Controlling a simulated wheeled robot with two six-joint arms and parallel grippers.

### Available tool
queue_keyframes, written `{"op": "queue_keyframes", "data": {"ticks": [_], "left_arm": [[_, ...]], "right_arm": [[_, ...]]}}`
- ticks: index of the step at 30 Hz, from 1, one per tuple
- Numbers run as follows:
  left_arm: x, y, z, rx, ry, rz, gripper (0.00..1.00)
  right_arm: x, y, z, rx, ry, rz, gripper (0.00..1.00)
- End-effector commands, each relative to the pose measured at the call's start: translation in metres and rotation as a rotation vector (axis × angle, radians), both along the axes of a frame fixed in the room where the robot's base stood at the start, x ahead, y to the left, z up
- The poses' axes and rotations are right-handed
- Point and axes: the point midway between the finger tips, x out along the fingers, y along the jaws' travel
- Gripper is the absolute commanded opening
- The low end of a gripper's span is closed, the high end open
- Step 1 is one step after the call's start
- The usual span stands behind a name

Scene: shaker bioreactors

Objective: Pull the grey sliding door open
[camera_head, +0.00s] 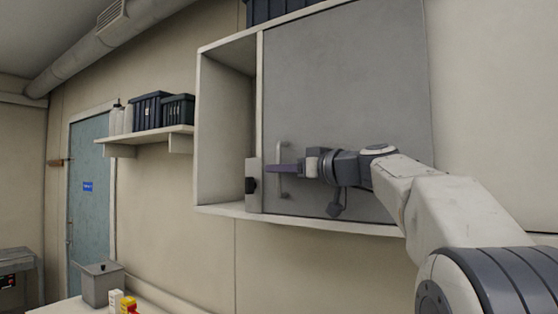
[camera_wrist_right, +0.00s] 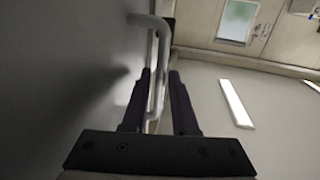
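The grey sliding door (camera_head: 345,90) covers the right part of a white wall cabinet (camera_head: 228,206). Its light vertical handle (camera_head: 284,185) is near the door's left edge, and the handle also shows in the right wrist view (camera_wrist_right: 151,22). My right gripper (camera_head: 272,168) reaches in from the right at the handle's height. In the wrist view its two dark fingers (camera_wrist_right: 162,85) stand apart on either side of the handle bar, with a gap visible beside the right finger. Whether the left finger touches the bar is unclear. My left gripper is not in view.
The cabinet's left compartment (camera_head: 225,130) is uncovered and looks empty. A small dark fitting (camera_head: 251,185) sits on the upright left of the handle. A shelf (camera_head: 150,135) with dark bins is further left. A grey container (camera_head: 102,284) stands on the surface below.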

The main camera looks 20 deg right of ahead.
Motion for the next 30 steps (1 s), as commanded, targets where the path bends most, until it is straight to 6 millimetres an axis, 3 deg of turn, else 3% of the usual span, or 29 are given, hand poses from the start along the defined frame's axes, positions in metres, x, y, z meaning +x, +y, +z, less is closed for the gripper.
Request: {"op": "queue_keyframes", "data": {"ticks": [11, 13, 14, 30], "left_arm": [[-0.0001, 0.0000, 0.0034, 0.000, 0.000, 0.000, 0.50], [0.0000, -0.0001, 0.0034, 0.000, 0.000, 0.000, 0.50], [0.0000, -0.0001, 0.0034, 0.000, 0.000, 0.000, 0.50], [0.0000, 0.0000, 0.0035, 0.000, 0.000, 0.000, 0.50]], "right_arm": [[0.0065, 0.0033, -0.0009, 0.000, 0.001, -0.001, 0.27], [0.0064, 0.0031, -0.0008, 0.000, 0.001, -0.001, 0.04], [0.0063, 0.0030, -0.0008, 0.000, 0.001, -0.001, 0.00], [0.0062, 0.0028, -0.0004, -0.001, 0.000, -0.002, 0.00]]}}
